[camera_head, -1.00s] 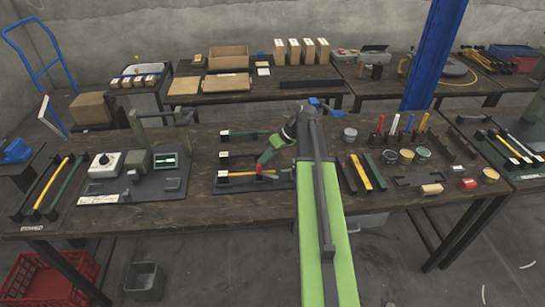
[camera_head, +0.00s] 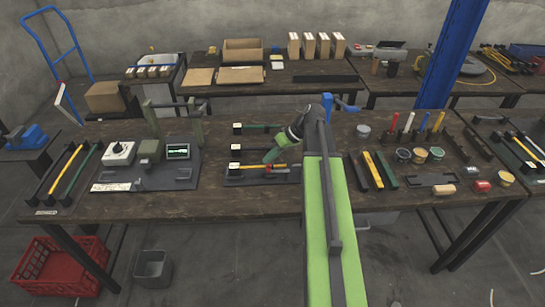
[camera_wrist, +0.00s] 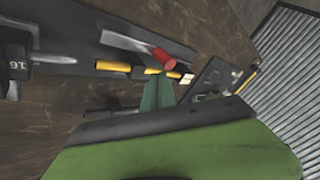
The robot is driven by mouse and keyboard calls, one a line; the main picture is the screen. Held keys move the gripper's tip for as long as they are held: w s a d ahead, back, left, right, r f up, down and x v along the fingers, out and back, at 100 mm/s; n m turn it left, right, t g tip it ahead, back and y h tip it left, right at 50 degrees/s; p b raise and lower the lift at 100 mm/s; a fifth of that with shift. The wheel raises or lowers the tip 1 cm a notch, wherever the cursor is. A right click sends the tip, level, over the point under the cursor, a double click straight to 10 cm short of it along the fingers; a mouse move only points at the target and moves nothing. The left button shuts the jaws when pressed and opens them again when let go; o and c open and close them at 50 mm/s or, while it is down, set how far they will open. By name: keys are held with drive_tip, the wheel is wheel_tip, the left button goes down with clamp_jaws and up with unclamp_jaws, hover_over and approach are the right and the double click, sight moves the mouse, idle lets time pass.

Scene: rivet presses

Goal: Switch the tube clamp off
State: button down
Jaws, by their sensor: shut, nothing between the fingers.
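A dark rack (camera_head: 262,181) stands on the middle of the bench in the head view, with a yellow tube (camera_head: 257,167) along its front row and a green tube behind. In the wrist view a grey lever (camera_wrist: 130,43) with a red grip (camera_wrist: 164,58) lies over the yellow tube (camera_wrist: 113,67); I take it for the tube clamp's handle. My gripper (camera_head: 268,159) is shut and empty, its green fingers close to the red grip. Its fingertips (camera_wrist: 160,78) appear just below the grip in the wrist view. I cannot tell whether they touch.
Left of the rack stands a press fixture (camera_head: 150,172) with a dial box (camera_head: 119,153) and small screen (camera_head: 177,151). To the right are loose bars (camera_head: 372,171), small pots (camera_head: 420,155) and upright coloured handles (camera_head: 409,122). Bare bench lies in front of the rack.

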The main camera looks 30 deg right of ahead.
idle(0.3)
drive_tip(key=shift+r, duration=0.1)
drive_tip(key=shift+w+d+r+p, duration=0.15)
drive_tip(key=shift+d+r+p, duration=0.05)
drive_tip(key=shift+r+p, duration=0.2)
drive_tip(key=w+d+r+p, duration=0.2)
drive_tip(key=d+r+p, duration=0.3)
drive_tip(key=r+p, duration=0.2)
drive_tip(key=shift+w, duration=0.1)
